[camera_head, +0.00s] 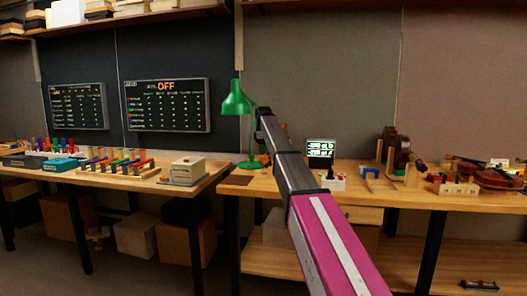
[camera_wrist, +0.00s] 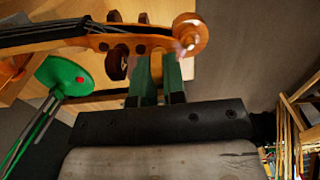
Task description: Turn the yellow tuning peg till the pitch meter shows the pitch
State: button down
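In the wrist view a violin's scroll (camera_wrist: 188,36) and neck (camera_wrist: 50,35) cross the top of the picture. Dark pegs (camera_wrist: 116,64) stick out of its pegbox, left of my fingers. My gripper (camera_wrist: 158,62) has its two green-faced fingers at the pegbox, a narrow gap apart. In the head view my arm hides the gripper and most of this spot. A small screen (camera_head: 320,149) with green and white marks, possibly the pitch meter, is unreadable.
Another violin (camera_head: 500,178) lies right on the bench (camera_head: 405,200). A left bench (camera_head: 130,185) holds colored parts. A wall board reads OFF (camera_head: 166,104).

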jog(key=n, duration=0.5)
jog(key=shift+s, duration=0.1)
dwell(0.3)
jog(key=c, duration=1.5)
grip_release()
jog(key=shift+o, duration=0.2)
notch_tip(320, 180, up, 11)
jog(key=shift+f, duration=0.1)
